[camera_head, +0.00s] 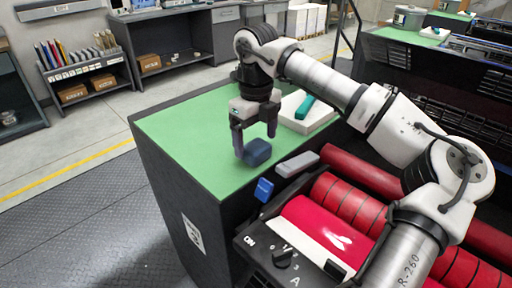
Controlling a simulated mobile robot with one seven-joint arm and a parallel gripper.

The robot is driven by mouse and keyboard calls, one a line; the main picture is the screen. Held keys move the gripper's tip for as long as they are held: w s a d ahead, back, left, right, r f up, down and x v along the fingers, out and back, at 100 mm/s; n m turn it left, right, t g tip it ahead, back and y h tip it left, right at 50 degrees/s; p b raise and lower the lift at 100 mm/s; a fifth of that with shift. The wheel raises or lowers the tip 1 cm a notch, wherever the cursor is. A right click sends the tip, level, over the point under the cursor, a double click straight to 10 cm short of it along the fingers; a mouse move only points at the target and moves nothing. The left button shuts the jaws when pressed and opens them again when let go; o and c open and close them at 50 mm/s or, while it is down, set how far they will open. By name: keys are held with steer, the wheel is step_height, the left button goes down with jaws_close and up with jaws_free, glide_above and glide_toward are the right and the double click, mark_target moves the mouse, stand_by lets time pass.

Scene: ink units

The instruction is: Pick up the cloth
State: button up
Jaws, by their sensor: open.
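A dark blue bundle (257,153), which looks like the folded cloth, lies on the green top of a dark cabinet (190,150). My gripper (255,144) points down over it with its fingers spread. One finger is at the bundle's left side and the other is at its far right side. The gripper is open. I cannot tell whether the fingers touch the bundle, and the fingers hide part of its edges.
A white tray (290,122) with a teal object (304,107) stands behind my gripper. A grey block (297,165) and a blue tag (263,190) are near the cabinet's right edge. Red rollers (340,205) lie to the right. The green top is clear at left.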

mark_target(256, 145)
steer(key=shift+f, duration=0.5)
steer(key=shift+c, duration=0.3)
steer(key=c, duration=1)
steer(key=shift+r, duration=0.2)
step_height(256, 145, up, 20)
steer(key=shift+p, duration=0.45)
steer(key=shift+f, duration=0.15)
